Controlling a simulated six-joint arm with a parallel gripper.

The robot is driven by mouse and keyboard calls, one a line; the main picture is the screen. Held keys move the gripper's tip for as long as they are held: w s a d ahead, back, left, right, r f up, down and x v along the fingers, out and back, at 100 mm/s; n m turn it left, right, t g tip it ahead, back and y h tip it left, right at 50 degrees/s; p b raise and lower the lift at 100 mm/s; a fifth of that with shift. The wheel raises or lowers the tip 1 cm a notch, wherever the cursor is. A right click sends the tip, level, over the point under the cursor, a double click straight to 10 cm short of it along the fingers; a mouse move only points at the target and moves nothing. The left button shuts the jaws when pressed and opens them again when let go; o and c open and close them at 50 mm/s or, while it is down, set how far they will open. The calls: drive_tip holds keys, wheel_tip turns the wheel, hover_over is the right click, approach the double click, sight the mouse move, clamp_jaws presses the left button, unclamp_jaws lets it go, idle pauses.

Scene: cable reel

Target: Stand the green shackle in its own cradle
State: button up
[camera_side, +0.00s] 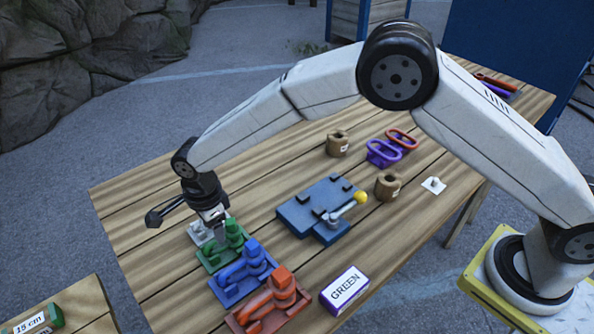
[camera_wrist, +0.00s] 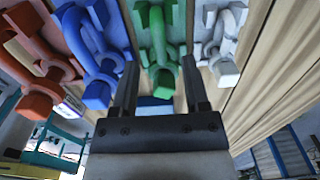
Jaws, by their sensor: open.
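The green shackle (camera_side: 234,235) is at the green cradle (camera_side: 211,262), in the row of coloured cradles at the table's near left. The wrist view shows the green shackle (camera_wrist: 161,50) over its green cradle (camera_wrist: 147,14); how fully it is seated cannot be told. My gripper (camera_side: 220,232) points down at this spot and partly covers it in the side view. In the wrist view my gripper (camera_wrist: 160,88) is open, with one finger on each side of the green shackle's near end. A gap shows beside each finger, and contact is not clear.
A white shackle (camera_wrist: 225,45) and a blue shackle (camera_side: 247,262) flank the green one closely; a red shackle (camera_side: 275,295) lies beyond. A blue fixture (camera_side: 310,205) with a yellow-knobbed lever and a box marked GREEN (camera_side: 345,290) stand to the right.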

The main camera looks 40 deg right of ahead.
drive_tip(key=shift+r, duration=2.2)
drive_tip(key=shift+d, duration=0.1)
drive_tip(key=shift+d+r, duration=0.1)
drive_tip(key=shift+d, duration=0.2)
drive_tip(key=s+d+r+n+t, duration=0.15)
drive_tip(key=d+n, duration=0.25)
drive_tip(key=d, duration=0.5)
drive_tip(key=s+d+r+n, duration=0.25)
drive_tip(key=d+n, duration=0.25)
drive_tip(key=d, duration=0.3)
drive_tip(key=s+d+n+t, duration=0.1)
drive_tip(key=s+d+n, duration=0.8)
drive_tip(key=s+d, duration=0.3)
drive_tip(key=s, duration=0.2)
drive_tip(key=shift+s+d+f, duration=0.15)
drive_tip(key=shift+s+d, duration=0.1)
drive_tip(key=shift+s, duration=0.05)
